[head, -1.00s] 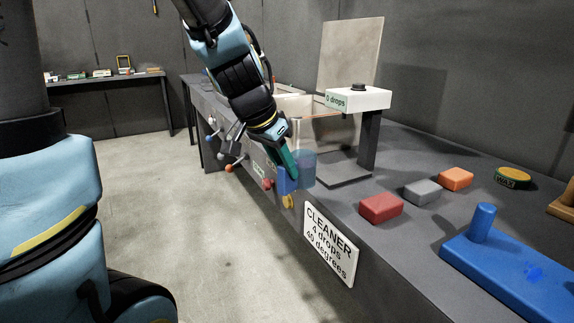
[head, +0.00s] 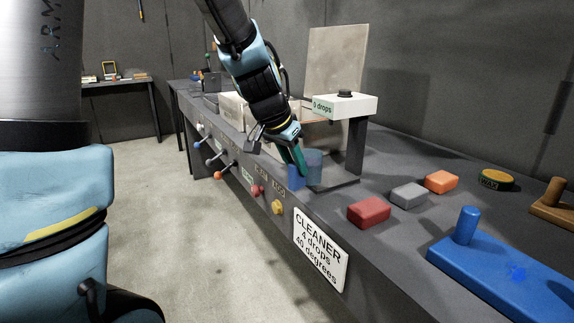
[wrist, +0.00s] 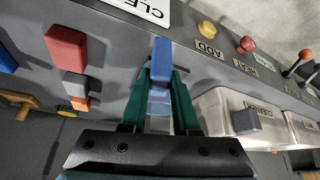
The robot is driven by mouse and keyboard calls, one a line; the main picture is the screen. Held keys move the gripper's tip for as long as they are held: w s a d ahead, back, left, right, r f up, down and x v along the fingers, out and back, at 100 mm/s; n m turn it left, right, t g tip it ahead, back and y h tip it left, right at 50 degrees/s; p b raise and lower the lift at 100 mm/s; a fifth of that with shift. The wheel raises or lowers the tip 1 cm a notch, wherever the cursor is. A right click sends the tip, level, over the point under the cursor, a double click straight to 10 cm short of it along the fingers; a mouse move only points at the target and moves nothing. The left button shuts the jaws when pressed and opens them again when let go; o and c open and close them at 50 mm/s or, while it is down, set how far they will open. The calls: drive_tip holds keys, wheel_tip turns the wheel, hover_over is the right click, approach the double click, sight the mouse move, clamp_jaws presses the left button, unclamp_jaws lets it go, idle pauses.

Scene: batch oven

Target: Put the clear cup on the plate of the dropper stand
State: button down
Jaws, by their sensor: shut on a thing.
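My gripper (head: 298,168) is shut on the blue grip (head: 295,178) of the clear cup (head: 314,165). In the wrist view my gripper (wrist: 160,80) has the blue grip (wrist: 161,58) between its two green fingers, with part of the clear cup (wrist: 158,106) behind it. The cup looks upright and bluish inside. The dropper stand (head: 356,148) has a white head marked "0 drops" (head: 350,106) and a dark flat plate (head: 342,190) at its foot. The cup is at the plate's left front side, below the head's level. I cannot tell whether it touches the plate.
Red (head: 369,212), grey (head: 408,195) and orange (head: 441,182) blocks lie right of the stand. A blue base with a peg (head: 490,255) is nearer. Levers and knobs (head: 257,191) line the bench front beside a "CLEANER 4 drops 40 degrees" sign (head: 319,251).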

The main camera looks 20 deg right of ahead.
sight(317, 155)
drive_tip(key=shift+w+d+f+p, duration=0.1)
drive_tip(key=shift+w+d+p, duration=0.5)
drive_tip(key=shift+d, duration=0.65)
drive_tip(key=shift+w+d+f+p, duration=0.1)
drive_tip(key=shift+w+d+p, duration=0.2)
drive_tip(key=shift+w+d, duration=0.75)
drive_tip(key=shift+w+d+p, duration=0.45)
drive_tip(key=shift+w+d, duration=0.15)
drive_tip(key=shift+d, duration=0.8)
drive_tip(key=shift+f+b, duration=0.8)
drive_tip(key=shift+f, duration=0.25)
drive_tip(key=c, duration=0.6)
unclamp_jaws()
drive_tip(key=b+v, duration=0.2)
drive_tip(key=v, duration=0.8)
drive_tip(key=shift+s+a+r, duration=0.15)
drive_tip(key=shift+a+r, duration=0.05)
drive_tip(key=shift+r, duration=0.15)
